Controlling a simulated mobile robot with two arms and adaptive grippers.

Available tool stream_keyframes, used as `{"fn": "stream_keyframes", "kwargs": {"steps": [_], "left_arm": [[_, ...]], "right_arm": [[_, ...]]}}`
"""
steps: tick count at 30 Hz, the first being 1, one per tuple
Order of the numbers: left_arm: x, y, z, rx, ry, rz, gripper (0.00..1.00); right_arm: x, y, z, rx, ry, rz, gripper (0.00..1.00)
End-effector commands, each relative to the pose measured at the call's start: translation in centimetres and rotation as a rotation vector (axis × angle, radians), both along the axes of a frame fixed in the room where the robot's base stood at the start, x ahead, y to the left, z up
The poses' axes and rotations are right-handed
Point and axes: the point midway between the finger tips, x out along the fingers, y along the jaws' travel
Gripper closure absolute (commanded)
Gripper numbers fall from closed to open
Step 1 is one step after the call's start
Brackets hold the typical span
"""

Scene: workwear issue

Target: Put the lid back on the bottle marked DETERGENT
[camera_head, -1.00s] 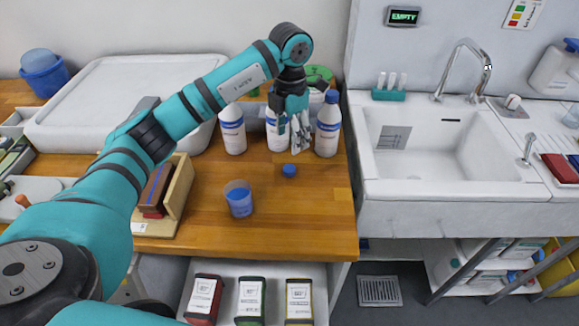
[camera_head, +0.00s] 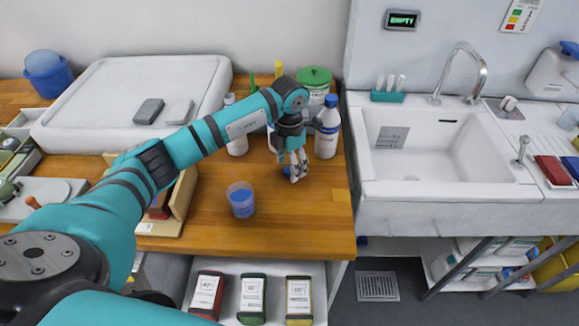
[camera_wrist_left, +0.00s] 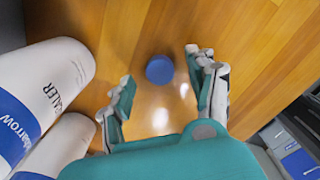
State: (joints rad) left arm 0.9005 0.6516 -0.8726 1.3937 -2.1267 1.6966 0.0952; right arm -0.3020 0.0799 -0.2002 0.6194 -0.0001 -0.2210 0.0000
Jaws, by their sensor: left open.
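A small round blue lid (camera_head: 286,171) lies on the wooden worktop. It also shows in the left wrist view (camera_wrist_left: 160,69), between the spread fingertips and touching neither. My left gripper (camera_head: 294,177) is open and empty, pointing down at the lid. A white bottle (camera_head: 237,146) stands behind my forearm, and another with a blue cap (camera_head: 327,140) stands to the right of my wrist. A bottle between them is mostly hidden by my arm. In the wrist view one white bottle (camera_wrist_left: 45,80) shows letters ending in "CALER". The word DETERGENT is not readable on any bottle.
A cup of blue liquid (camera_head: 241,202) stands left of and in front of the lid. A wooden holder (camera_head: 183,200) is further left. A green-lidded tub (camera_head: 314,78) stands behind the bottles. The sink (camera_head: 440,150) is to the right. The worktop's front right is clear.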

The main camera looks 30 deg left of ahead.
Motion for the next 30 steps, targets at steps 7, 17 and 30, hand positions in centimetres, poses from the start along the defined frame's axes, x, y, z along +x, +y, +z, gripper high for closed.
{"fn": "stream_keyframes", "kwargs": {"steps": [7,17,30], "left_arm": [[0.02,-0.04,-1.37,-0.001,-0.003,0.000,0.42],[0.03,-0.03,-1.33,-0.001,-0.002,0.000,0.54],[0.03,-0.03,-1.30,-0.001,-0.002,0.000,0.80]], "right_arm": [[0.05,0.01,0.37,0.000,-0.001,0.000,0.20],[0.16,0.01,0.35,0.001,-0.003,0.000,0.20],[0.24,0.01,0.35,0.000,-0.004,0.000,0.20]]}}
